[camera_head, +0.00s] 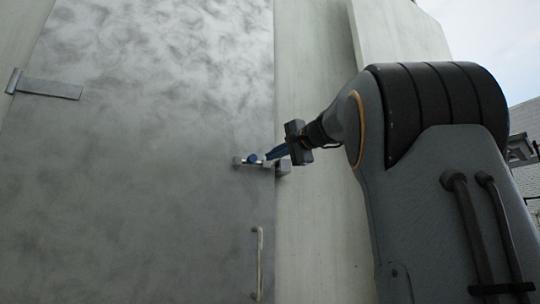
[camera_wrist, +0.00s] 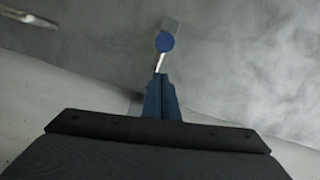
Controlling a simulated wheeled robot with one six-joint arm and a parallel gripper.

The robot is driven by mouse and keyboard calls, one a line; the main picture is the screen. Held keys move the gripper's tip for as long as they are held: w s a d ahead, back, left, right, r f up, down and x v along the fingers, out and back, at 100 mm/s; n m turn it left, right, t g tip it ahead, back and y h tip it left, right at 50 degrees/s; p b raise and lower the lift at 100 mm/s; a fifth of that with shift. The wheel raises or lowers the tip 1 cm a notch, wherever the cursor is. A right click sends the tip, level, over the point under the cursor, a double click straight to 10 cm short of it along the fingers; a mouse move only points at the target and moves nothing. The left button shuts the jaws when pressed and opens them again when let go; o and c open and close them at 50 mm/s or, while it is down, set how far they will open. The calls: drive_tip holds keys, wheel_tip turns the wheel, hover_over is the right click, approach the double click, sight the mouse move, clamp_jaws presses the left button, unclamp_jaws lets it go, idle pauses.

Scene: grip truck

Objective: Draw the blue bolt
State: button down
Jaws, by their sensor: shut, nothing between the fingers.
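The blue bolt (camera_head: 252,158) is a small latch with a round blue knob on a light bar, mounted on the grey metal door (camera_head: 150,120) near its right edge. In the wrist view the blue knob (camera_wrist: 165,42) shows just beyond my fingertips, with the bar running under it. My gripper (camera_head: 270,155) comes in from the right. Its blue fingers (camera_wrist: 160,78) are shut together with nothing between them, and the tips are close to the right side of the knob. I cannot tell whether they touch the bar.
A pale vertical handle (camera_head: 259,262) is on the door below the bolt. A hinge strap (camera_head: 48,88) is at the door's upper left. A pale frame (camera_head: 315,220) stands right of the door edge, with a grey keeper block (camera_head: 284,167) beside the bolt.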

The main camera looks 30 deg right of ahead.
drive_tip(key=s+d+b, duration=0.2)
drive_tip(key=s+b, duration=0.2)
drive_tip(key=s, duration=0.6)
drive_tip(key=shift+d+r, duration=0.2)
drive_tip(key=shift+r, duration=0.15)
